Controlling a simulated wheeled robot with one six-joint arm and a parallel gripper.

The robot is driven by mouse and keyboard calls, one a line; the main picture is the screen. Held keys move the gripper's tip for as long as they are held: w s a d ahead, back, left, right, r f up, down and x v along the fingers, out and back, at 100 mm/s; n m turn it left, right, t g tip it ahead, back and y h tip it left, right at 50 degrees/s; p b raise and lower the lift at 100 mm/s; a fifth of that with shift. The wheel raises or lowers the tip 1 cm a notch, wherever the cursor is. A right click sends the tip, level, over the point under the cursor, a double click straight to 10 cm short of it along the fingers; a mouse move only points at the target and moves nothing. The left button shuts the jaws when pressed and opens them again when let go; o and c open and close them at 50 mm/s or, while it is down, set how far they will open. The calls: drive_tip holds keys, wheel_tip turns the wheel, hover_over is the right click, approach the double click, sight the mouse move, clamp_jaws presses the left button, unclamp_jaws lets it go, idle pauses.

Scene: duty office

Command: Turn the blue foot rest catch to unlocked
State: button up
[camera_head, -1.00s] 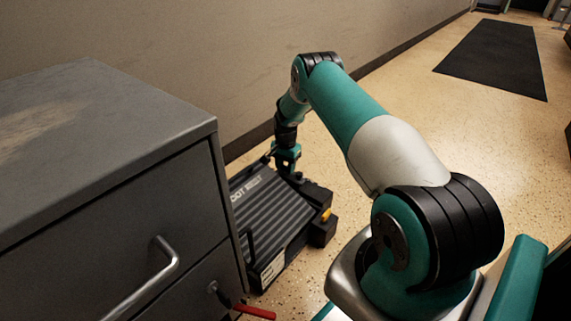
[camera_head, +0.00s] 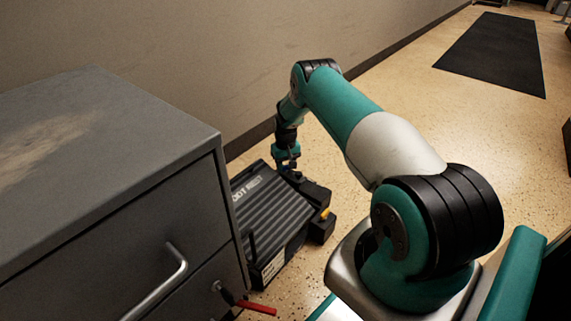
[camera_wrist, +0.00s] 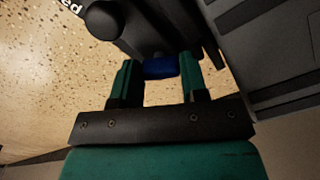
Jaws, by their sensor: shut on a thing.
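The dark ribbed foot rest (camera_head: 270,210) stands on the floor between the cabinet and my arm. My gripper (camera_head: 287,170) is at its far right edge, pointing down. In the wrist view my gripper (camera_wrist: 160,80) has its two green fingers on either side of the blue catch (camera_wrist: 160,68), shut on it. The catch sits against the dark body of the foot rest (camera_wrist: 135,25). Part of the word ending in "ed" shows at the upper left of the wrist view. The catch is hidden in the head view, and I cannot tell its exact setting.
A grey metal cabinet (camera_head: 95,150) with a bar handle stands close on the left. A red-handled thing (camera_head: 255,306) is at its lower drawer. The wall runs behind the foot rest. The speckled floor is clear toward the dark mat (camera_head: 492,55).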

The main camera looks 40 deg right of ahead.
drive_tip(key=n, duration=0.5)
drive_tip(key=shift+n, duration=0.3)
idle(0.4)
drive_tip(key=o, duration=0.9)
drive_tip(key=shift+c, duration=0.2)
drive_tip(key=shift+o, duration=0.3)
drive_tip(key=shift+a, duration=0.1)
drive_tip(key=shift+p, duration=0.35)
wheel_tip(320, 180, up, 8)
drive_tip(key=p, duration=0.6)
drive_tip(key=shift+r, duration=0.1)
